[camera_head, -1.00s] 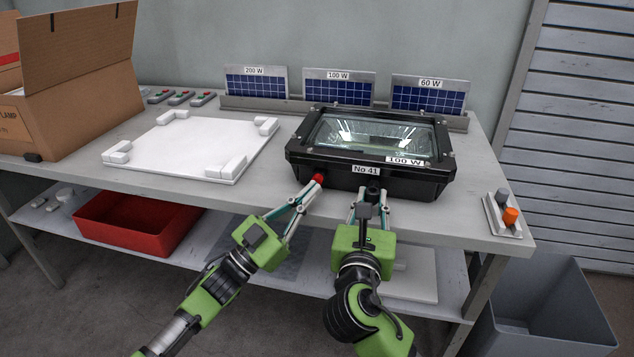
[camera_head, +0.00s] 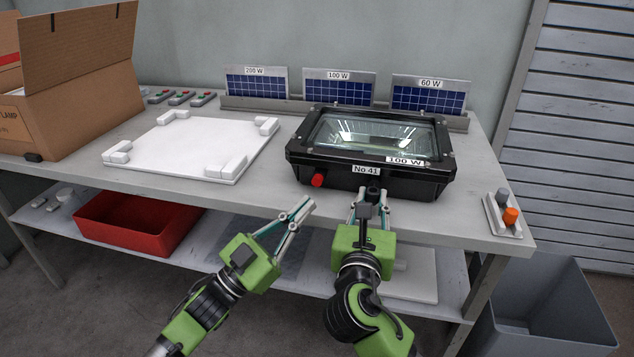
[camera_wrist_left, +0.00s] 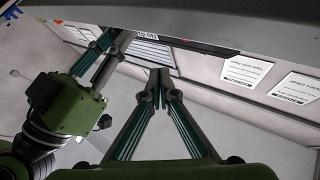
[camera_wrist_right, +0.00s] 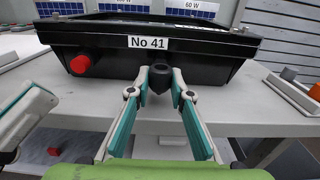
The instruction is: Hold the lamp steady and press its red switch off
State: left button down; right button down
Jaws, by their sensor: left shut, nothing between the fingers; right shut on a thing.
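The black lamp (camera_head: 372,149) labelled No 41 and 100 W lies on the bench, its glass facing up; its front also shows in the right wrist view (camera_wrist_right: 115,58). Its red switch (camera_head: 318,180) sticks out of the front face at the left, and shows in the right wrist view (camera_wrist_right: 80,65). No light shows behind the glass. My right gripper (camera_head: 369,196) is shut on a dark knob (camera_wrist_right: 160,78) at the middle of the lamp's front. My left gripper (camera_head: 307,205) is shut and empty, in front of and below the red switch, apart from it.
A white board with corner blocks (camera_head: 190,150) lies left of the lamp. Small solar panels (camera_head: 338,87) stand behind it. A cardboard box (camera_head: 80,90) is at far left. A holder with an orange knob (camera_head: 510,215) sits right. A red bin (camera_head: 130,222) is on the lower shelf.

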jog(key=c, duration=1.8)
grip_release()
jog(key=shift+o, duration=0.2)
